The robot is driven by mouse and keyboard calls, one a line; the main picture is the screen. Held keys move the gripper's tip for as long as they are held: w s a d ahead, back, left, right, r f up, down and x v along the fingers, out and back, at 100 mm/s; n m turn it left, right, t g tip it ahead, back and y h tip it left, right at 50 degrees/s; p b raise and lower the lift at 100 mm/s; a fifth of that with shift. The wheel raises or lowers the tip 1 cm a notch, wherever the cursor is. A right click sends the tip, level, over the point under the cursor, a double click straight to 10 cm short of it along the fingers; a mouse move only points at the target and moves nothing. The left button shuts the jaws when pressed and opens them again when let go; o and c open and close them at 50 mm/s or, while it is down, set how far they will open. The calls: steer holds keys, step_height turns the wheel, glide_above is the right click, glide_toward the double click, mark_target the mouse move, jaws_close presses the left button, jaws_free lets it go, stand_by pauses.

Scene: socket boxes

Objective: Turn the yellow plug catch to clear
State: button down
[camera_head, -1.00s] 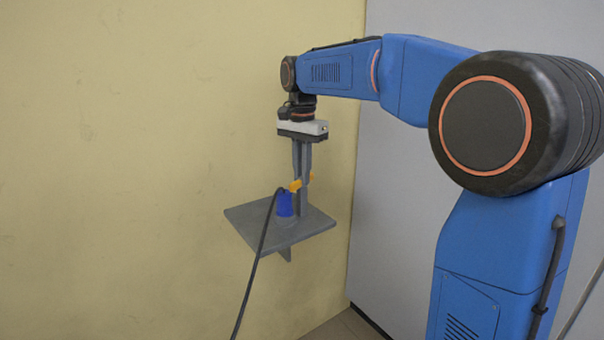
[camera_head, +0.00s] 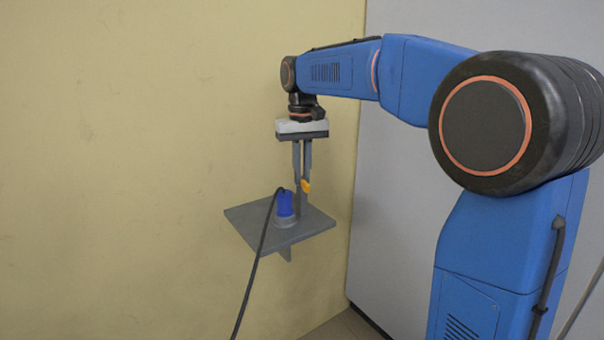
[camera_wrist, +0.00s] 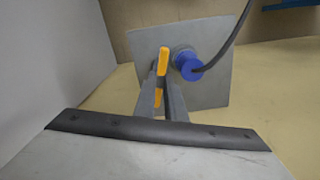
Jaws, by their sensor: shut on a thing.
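The yellow catch (camera_head: 306,186) is between the fingertips of my gripper (camera_head: 303,184), beside the blue plug (camera_head: 285,205). In the wrist view the catch (camera_wrist: 163,62) is a yellow bar between the two fingers of my gripper (camera_wrist: 161,76), pointing away past the plug rather than across it. My gripper points down and is shut on the catch. The blue plug (camera_wrist: 187,65) stands upright in a grey round socket (camera_head: 285,222) on the grey shelf (camera_head: 245,217). The catch's lower mount is partly hidden by the fingers.
A black cable (camera_head: 256,262) runs from the plug's top down past the shelf's front edge. The shelf is fixed to a yellow wall (camera_head: 150,120), with a grey wall (camera_head: 400,210) to the right. The shelf's left part is bare.

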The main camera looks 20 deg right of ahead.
steer(key=shift+n, duration=1.7)
steer(key=c, duration=1.8)
jaws_free()
step_height(320, 180, up, 18)
steer(key=shift+f, duration=0.25)
steer(key=shift+s, duration=0.1)
